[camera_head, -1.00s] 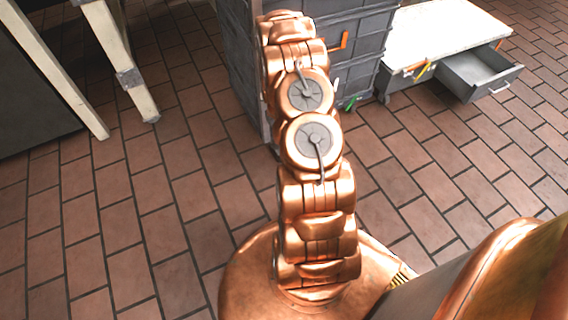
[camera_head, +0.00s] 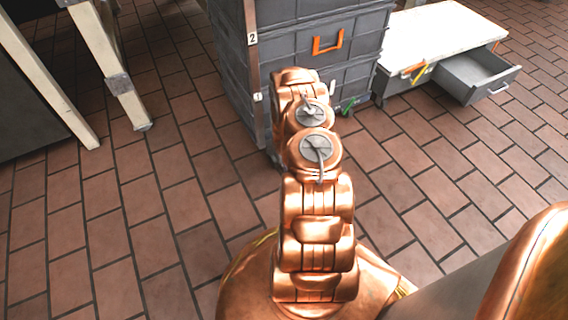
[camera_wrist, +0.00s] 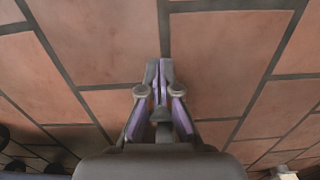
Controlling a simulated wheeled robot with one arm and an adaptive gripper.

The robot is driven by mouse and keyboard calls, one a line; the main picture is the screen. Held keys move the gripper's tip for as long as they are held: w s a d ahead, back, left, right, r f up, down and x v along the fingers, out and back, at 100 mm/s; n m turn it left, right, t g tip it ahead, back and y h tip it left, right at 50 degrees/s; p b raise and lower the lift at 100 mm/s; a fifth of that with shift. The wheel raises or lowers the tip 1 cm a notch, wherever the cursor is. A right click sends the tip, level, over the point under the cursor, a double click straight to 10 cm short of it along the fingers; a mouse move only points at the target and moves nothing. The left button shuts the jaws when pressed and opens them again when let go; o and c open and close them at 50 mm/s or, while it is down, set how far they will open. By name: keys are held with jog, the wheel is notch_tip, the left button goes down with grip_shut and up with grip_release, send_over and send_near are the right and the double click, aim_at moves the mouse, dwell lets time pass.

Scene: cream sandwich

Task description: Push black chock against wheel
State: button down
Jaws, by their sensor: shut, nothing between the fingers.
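My gripper (camera_wrist: 160,68) shows in the wrist view with its two purple-sided fingers together and nothing between them. It points at the tiled floor. In the head view the gripper is hidden behind my copper arm, which reaches toward the grey cabinet. I cannot make out the black chock in either view. I cannot pick out the wheel with certainty; dark rounded shapes (camera_wrist: 4,136) at the wrist view's lower left edge are too cut off to name.
A grey drawer cabinet (camera_head: 300,38) with an orange handle (camera_head: 328,41) stands beyond my arm. A small green item (camera_head: 348,106) is at its base. A low white-topped unit (camera_head: 440,35) has its drawer (camera_head: 478,78) open. Pale legs (camera_head: 105,65) stand left. Brown floor tiles between are clear.

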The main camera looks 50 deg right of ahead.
aim_at(272, 159)
notch_tip(272, 159, down, 4)
jog(key=shift+s+r+b, duration=0.1)
jog(key=shift+r+b, duration=0.05)
jog(key=shift+b, duration=0.4)
jog(key=w, duration=0.1)
jog(key=w+d+b, duration=0.1)
jog(key=shift+w+r, duration=0.15)
jog(key=shift+w, duration=0.2)
jog(key=shift+w+d+r+b, duration=0.1)
jog(key=shift+w+d+b, duration=0.2)
jog(key=shift+w, duration=0.3)
jog(key=shift+a, duration=0.1)
jog(key=shift+w, duration=0.1)
